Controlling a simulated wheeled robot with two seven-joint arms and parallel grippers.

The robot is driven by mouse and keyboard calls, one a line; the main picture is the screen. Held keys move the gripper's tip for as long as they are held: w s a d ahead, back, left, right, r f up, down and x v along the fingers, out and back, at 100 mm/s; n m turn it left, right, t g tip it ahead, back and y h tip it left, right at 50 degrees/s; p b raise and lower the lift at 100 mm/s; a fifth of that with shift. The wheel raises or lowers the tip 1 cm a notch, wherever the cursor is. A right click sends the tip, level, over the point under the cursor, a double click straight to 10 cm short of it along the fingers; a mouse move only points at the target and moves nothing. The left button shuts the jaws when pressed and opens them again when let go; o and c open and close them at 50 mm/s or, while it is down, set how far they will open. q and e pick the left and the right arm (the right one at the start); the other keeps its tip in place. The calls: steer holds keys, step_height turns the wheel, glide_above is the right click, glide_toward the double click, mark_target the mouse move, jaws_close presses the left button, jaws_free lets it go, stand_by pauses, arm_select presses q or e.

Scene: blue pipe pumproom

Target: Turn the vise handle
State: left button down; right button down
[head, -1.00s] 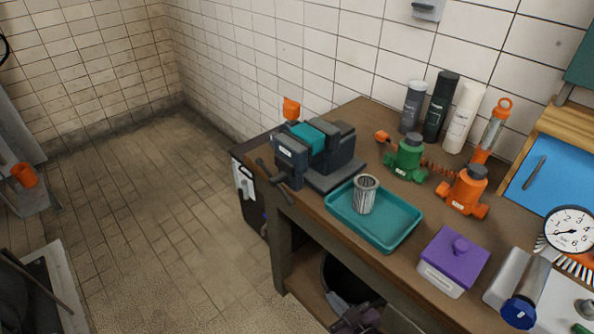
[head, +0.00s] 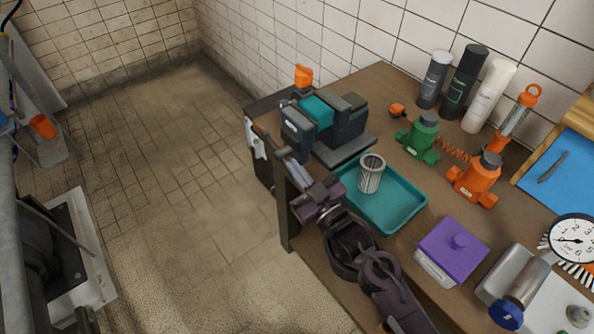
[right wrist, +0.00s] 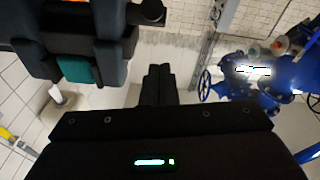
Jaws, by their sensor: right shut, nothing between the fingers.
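The dark grey vise (head: 345,128) with a teal block (head: 317,112) between its jaws stands at the far left corner of the workbench. It also shows upside down at top left in the right wrist view (right wrist: 40,45). A dark round end (right wrist: 147,12), apparently part of the vise handle or screw, sticks out beside it there. In the head view the handle is mostly hidden behind my right gripper. My right gripper (head: 292,166) is shut and empty, just in front of the vise's handle side. Contact cannot be told. My left gripper is out of view.
A teal tray (head: 398,219) with a metal mesh cup (head: 371,174) lies right of the vise, close to my right arm. A purple-lidded box (head: 452,252), green and orange valve bodies and several bottles fill the bench.

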steer(key=f, duration=0.2)
steer(key=w+f, duration=0.1)
steer(key=shift+w+f, duration=0.15)
steer(key=shift+f, duration=0.2)
steer(key=f+b, duration=0.1)
steer(key=b, duration=0.1)
steer(key=f+t+b, duration=0.1)
steer(key=b, duration=0.1)
steer(key=f+y+b, duration=0.1)
steer(key=b, duration=0.1)
steer(key=shift+w+a, duration=0.25)
steer(key=shift+w, duration=0.05)
steer(key=shift+r, duration=0.1)
